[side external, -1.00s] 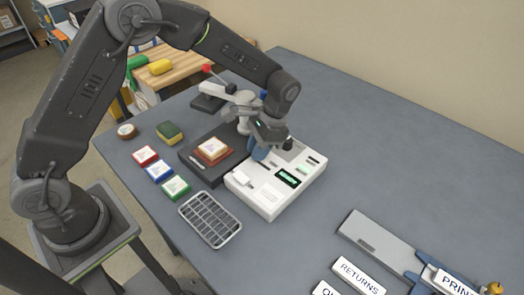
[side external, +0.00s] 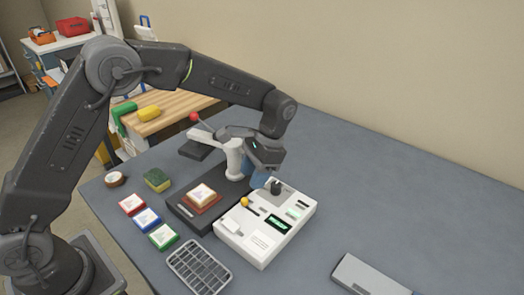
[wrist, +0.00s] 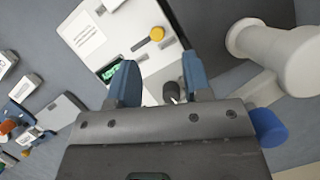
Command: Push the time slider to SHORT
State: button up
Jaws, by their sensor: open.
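The white control box (side external: 250,250) sits on the grey table. A yellow knob (side external: 245,202) stands at one end of a dark slot on its top, apparently the time slider; its labels are too small to read. The knob also shows in the wrist view (wrist: 157,33), beyond my fingertips. My gripper (side external: 262,180) is over the box's back edge, open, its blue fingers apart and empty. In the wrist view my gripper (wrist: 161,80) has a black knob (wrist: 172,91) showing between its fingers; whether they touch it is unclear.
A dark press base (side external: 182,209) with a brown block and pale tile is left of the box; its white post (wrist: 275,55) stands close to my gripper. A wire rack (side external: 199,268) and several coloured pads lie in front. Table to the right is mostly clear.

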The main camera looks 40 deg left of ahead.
jog(key=v, duration=0.7)
jog(key=shift+r, duration=0.2)
jog(key=s+a+r+n+t+h, duration=0.15)
jog(key=s+a+r+t, duration=0.3)
jog(key=s+r, duration=0.55)
jog(key=s+a+f+n+t, duration=0.1)
jog(key=s+a+t, duration=0.1)
jog(key=s, duration=0.5)
jog(key=s+a+f+n+t, duration=0.1)
jog(key=s+a+n+t, duration=0.1)
jog(key=s, duration=0.6)
jog(key=shift+s+t, duration=0.2)
jog(key=shift+t, duration=0.45)
